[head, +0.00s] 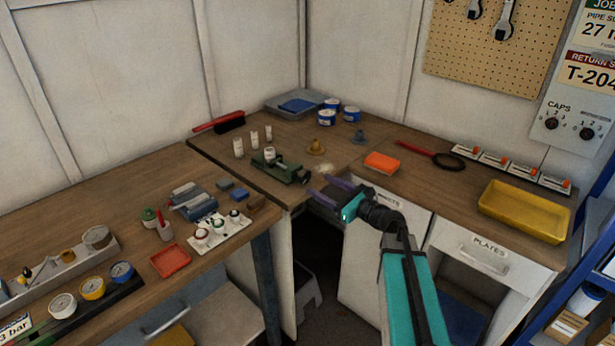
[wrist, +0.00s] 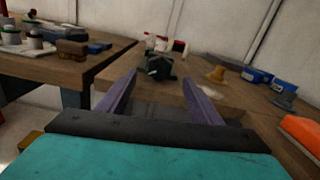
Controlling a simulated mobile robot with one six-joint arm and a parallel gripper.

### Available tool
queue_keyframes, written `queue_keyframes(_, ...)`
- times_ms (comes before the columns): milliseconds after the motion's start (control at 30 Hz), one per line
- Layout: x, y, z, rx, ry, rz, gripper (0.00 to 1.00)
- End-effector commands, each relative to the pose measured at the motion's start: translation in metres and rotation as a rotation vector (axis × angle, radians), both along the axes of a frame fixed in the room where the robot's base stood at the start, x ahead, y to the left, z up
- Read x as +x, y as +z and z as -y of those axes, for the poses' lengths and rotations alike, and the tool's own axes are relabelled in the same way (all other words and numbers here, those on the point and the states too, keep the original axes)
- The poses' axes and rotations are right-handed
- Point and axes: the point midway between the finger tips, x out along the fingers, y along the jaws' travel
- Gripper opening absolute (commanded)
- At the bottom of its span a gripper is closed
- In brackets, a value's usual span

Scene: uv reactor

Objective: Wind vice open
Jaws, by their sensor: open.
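The green bench vice (head: 285,171) stands near the front edge of the corner worktop. A small white cylinder (head: 269,154) shows at its jaw end; I cannot tell whether it is clamped. The vice's dark near end faces my gripper, but its handle is too small to make out clearly. My gripper (head: 323,188) is open and empty, just to the right of the vice and apart from it. In the wrist view the vice (wrist: 157,68) lies ahead, between and beyond the two purple fingers. I cannot tell how far the vice's jaws are apart.
Several small white containers (head: 253,138) stand behind the vice. A yellow-brown bell-shaped piece (head: 316,147) and an orange box (head: 381,163) stand to its right. The left bench (head: 110,196) holds gauges and jars. Cabinet fronts (head: 372,262) lie below the worktop edge near my arm.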

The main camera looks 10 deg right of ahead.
Motion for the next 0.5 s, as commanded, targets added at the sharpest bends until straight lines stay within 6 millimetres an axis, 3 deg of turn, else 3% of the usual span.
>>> queue_keyframes(500,0.055,0.000,-0.039,0.001,0.002,-0.001,0.59)
